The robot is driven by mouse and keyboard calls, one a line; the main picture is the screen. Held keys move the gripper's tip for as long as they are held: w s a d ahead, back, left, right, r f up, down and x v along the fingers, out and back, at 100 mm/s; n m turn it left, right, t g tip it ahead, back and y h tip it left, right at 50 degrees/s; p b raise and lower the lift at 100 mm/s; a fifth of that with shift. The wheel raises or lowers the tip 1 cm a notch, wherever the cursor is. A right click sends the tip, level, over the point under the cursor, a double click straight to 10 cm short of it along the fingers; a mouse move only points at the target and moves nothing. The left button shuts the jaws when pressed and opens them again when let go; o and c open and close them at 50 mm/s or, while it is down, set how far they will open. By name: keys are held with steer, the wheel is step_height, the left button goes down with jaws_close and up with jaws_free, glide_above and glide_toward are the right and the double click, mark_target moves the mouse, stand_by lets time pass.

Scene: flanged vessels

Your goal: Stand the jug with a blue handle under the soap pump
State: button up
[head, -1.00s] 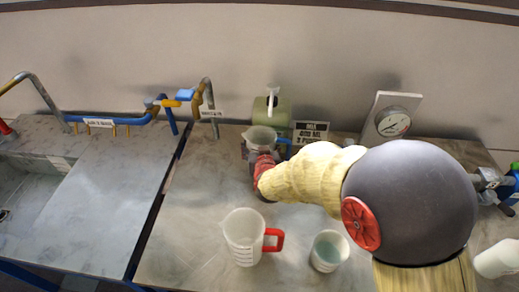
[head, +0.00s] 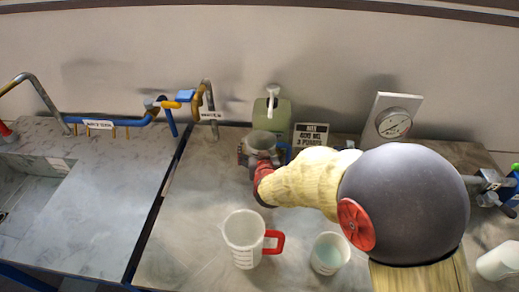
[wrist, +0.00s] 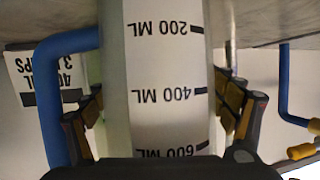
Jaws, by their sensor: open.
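The jug with the blue handle (head: 262,141) is upright on the counter, just in front of the green soap pump bottle (head: 283,114). The pump's white spout (head: 271,98) points forward above the jug's mouth area; exact alignment is hard to tell. The blue handle is on the right in the head view. My gripper (head: 256,159) is low at the jug's near side. In the wrist view, the jug's white scale (wrist: 165,60) appears upside down between my open fingers (wrist: 160,115), one on each side, with the blue handle (wrist: 62,85) at left. Finger contact cannot be told.
A jug with a red handle (head: 243,240) and a white cup (head: 329,254) stand nearer on the counter. A sign (head: 310,136) is right of the pump, and a gauge (head: 393,124) stands further right. Blue pipes and taps (head: 120,123) are at left.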

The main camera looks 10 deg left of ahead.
steer(key=shift+r, duration=0.1)
steer(key=shift+s+r, duration=0.15)
steer(key=shift+r, duration=0.05)
steer(key=p+v, duration=0.3)
steer(key=v, duration=0.8)
steer(key=shift+s+p, duration=0.3)
steer(key=shift+p, duration=0.05)
steer(key=shift+r, duration=0.15)
